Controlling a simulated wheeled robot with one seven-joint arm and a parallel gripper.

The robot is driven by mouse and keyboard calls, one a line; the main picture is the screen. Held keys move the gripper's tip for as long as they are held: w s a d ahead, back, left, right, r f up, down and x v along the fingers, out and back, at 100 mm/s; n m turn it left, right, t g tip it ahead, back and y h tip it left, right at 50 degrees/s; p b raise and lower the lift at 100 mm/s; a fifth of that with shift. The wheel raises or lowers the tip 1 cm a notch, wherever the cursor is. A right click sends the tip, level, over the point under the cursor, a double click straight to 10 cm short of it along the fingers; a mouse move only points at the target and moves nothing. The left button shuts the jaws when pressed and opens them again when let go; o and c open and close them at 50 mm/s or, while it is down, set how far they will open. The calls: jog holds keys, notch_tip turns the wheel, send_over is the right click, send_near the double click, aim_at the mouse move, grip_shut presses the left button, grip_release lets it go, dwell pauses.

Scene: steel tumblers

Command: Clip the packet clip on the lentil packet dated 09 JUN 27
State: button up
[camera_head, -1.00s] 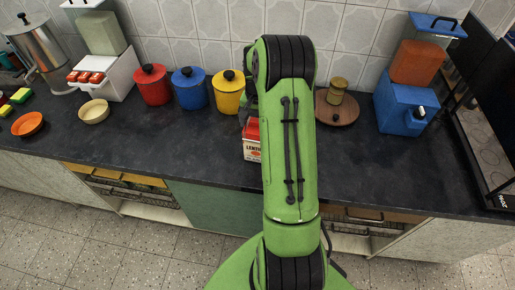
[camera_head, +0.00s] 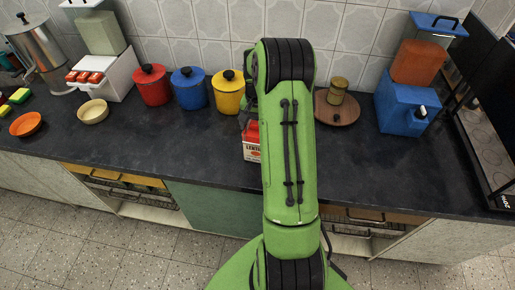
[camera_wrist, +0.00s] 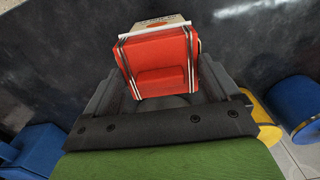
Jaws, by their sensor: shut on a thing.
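My gripper (camera_wrist: 160,78) is shut on a red block-like piece, which I take to be the packet clip (camera_wrist: 160,52). Its dark fingers lie on both sides of the red piece, and pale lines run along its edges. The lentil packet (camera_head: 251,152) stands upright on the counter beside my arm, with a white label and partly readable lettering. In the wrist view a pale strip of the packet (camera_wrist: 158,24) shows just beyond the red piece. I cannot tell whether the clip grips the packet's top. The date is not readable.
Red (camera_head: 152,86), blue (camera_head: 189,90) and yellow (camera_head: 228,94) canisters stand behind and left of the packet.

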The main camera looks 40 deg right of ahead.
jog(key=o, duration=0.8)
jog(key=shift+c, duration=0.2)
notch_tip(320, 180, up, 16)
jog(key=p, duration=0.2)
jog(key=shift+f, duration=0.1)
jog(key=s+a+r+n+t, duration=0.1)
jog(key=s+a+r+n, duration=0.15)
jog(key=a, duration=0.35)
jog(key=s+a+r+n+t+h, duration=0.1)
jog(key=s+a+r+n, duration=0.1)
jog(key=s+a+r, duration=0.3)
jog(key=s+a+r+n+t, duration=0.1)
jog(key=a+r+n, duration=0.1)
jog(key=a, duration=0.5)
jog(key=s+a+f+n+t+y, duration=0.1)
jog(key=s+a+f+n+t, duration=0.1)
jog(key=s+a+n, duration=0.3)
jog(key=s+a+f, duration=0.1)
jog(key=s+a, duration=0.2)
jog(key=s, duration=0.3)
jog(key=shift+s+f+t, duration=0.2)
jog(key=shift+s+t, duration=0.05)
jog(key=shift+t, duration=0.05)
